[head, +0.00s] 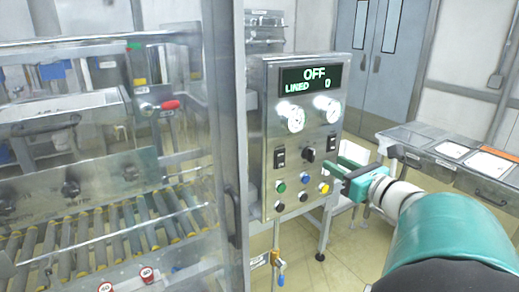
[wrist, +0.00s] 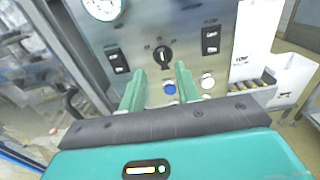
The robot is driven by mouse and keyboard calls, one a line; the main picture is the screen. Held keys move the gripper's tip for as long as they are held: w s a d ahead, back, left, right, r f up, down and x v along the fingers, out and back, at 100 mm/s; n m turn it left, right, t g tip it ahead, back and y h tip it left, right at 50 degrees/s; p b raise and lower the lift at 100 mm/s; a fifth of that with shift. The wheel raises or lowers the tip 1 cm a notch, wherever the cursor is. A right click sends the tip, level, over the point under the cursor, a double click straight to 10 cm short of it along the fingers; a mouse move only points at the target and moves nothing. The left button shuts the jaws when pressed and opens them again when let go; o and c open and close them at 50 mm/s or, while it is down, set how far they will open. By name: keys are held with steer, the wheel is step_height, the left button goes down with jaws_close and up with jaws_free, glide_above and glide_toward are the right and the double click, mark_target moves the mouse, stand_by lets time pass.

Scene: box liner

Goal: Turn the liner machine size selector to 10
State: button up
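The size selector is a black rotary knob (head: 308,155) in the middle of the liner machine's steel control panel (head: 262,120). In the wrist view the knob (wrist: 162,54) sits just beyond my fingertips, with its pointer roughly upward and small labels around it too blurred to read. My gripper (head: 340,166) is at the right of the panel in the head view. In the wrist view my gripper (wrist: 160,75) has its two green fingers apart, with nothing between them; the knob is ahead of the gap. I cannot tell the exact distance to it.
A display (head: 312,79) reads OFF and LINED 0. Two gauges, including the left one (head: 291,118), sit above black switches. Coloured buttons, including a blue one (head: 304,178), lie below the knob. A roller conveyor (head: 110,240) stands behind clear guarding at left.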

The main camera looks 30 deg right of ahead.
mark_target(314, 151)
steer(key=w, duration=0.8)
steer(key=shift+w, duration=0.15)
steer(key=shift+a, duration=0.1)
steer(key=c, duration=0.6)
steer(key=shift+n, duration=0.3)
steer(key=n, duration=0.4)
steer(key=shift+a+f, duration=0.1)
steer(key=shift+a, duration=0.25)
steer(key=n, duration=0.4)
steer(key=shift+a+f, duration=0.15)
steer(key=shift+a, duration=0.05)
steer(key=shift+n, duration=0.3)
steer(key=shift+c, duration=0.2)
